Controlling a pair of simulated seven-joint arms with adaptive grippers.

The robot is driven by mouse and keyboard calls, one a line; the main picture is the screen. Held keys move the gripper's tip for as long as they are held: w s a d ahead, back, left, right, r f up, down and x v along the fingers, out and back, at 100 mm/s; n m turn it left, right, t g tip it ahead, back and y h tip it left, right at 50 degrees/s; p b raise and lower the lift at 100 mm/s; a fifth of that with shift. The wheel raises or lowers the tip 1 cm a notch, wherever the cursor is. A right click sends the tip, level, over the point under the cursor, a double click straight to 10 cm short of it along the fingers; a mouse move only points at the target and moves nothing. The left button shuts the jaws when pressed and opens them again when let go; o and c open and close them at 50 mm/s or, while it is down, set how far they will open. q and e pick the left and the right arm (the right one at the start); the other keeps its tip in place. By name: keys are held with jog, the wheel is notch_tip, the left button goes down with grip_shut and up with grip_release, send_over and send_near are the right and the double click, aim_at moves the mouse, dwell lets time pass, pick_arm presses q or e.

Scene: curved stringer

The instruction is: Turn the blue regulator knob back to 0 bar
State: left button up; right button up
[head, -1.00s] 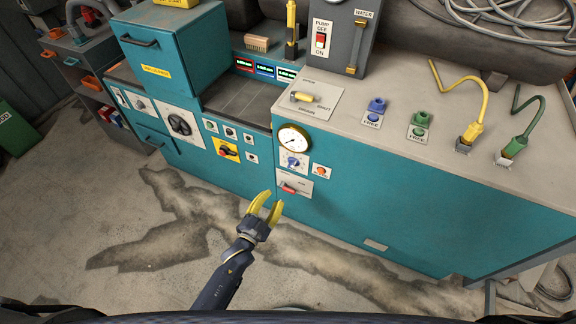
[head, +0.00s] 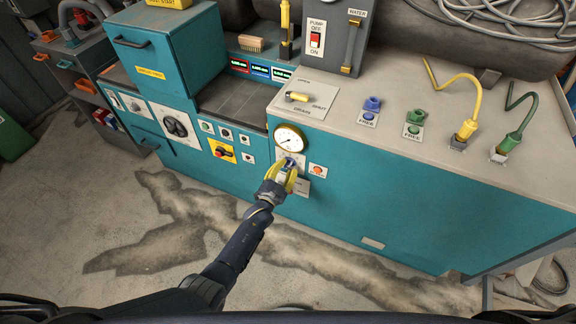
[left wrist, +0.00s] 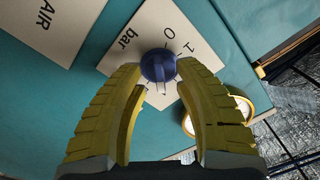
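The blue regulator knob (left wrist: 158,65) sits on a white plate (left wrist: 135,45) marked "bar", "0" and "1" in the left wrist view. In the head view the knob (head: 289,162) is partly covered by my gripper. My left gripper (head: 286,170) is at the teal front panel. Its yellow fingers are open, one on each side of the knob, with the fingertips close to it; I cannot tell if they touch. The knob's exact setting is unclear. The round brass-rimmed gauge (head: 289,138) is just above the knob. My right gripper is not in view.
An orange button on a plate (head: 318,171) is right of the knob. A plate labelled AIR (left wrist: 40,30) shows in the left wrist view. A yellow-handled lever (head: 297,97) stands on the worktop above. The floor in front of the cabinet is clear.

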pick_arm(q)
jog(key=shift+w+d, duration=0.35)
jog(key=shift+w, duration=0.3)
grip_shut()
